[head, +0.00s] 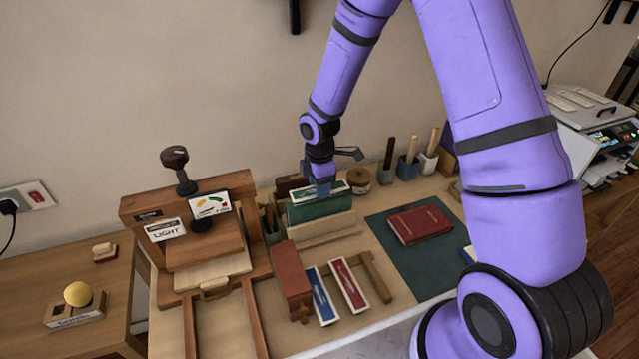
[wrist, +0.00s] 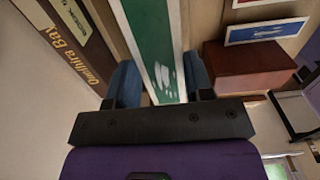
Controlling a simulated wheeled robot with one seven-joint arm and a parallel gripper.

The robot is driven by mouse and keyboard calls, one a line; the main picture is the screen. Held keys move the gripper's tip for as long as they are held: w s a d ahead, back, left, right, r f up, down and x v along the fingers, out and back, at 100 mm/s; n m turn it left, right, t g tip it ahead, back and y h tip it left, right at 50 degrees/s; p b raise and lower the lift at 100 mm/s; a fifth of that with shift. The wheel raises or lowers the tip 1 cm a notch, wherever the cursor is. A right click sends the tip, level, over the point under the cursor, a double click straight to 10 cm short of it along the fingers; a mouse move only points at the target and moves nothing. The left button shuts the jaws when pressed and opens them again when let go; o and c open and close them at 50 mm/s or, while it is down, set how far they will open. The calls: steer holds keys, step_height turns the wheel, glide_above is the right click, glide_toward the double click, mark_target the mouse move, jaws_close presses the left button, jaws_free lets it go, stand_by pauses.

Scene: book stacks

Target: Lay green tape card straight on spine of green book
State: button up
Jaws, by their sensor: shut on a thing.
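The green tape card (wrist: 150,35), green with white edges and a white print, runs lengthwise between the blue fingers of my gripper (wrist: 160,85) in the wrist view. My gripper (head: 320,188) is shut on it. In the head view the card (head: 335,187) is low over the top of the green book (head: 322,206), roughly in line with it. The green book stands in a pale wooden holder (head: 325,232). I cannot tell whether the card touches the spine. My fingers hide part of the card.
A brown book (wrist: 62,40) stands close on one side. A red-brown block (head: 290,280) is in front, with a blue card (head: 322,297) and a red card (head: 350,285) beside it. A red book (head: 420,224) lies on a dark green mat (head: 420,270). A wooden press (head: 190,225) stands left.

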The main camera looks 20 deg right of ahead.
steer(key=shift+f, duration=1.6)
stand_by(2.1)
steer(key=o, duration=1)
steer(key=shift+c, duration=0.2)
steer(key=shift+r, duration=0.15)
steer(key=shift+r, duration=3.4)
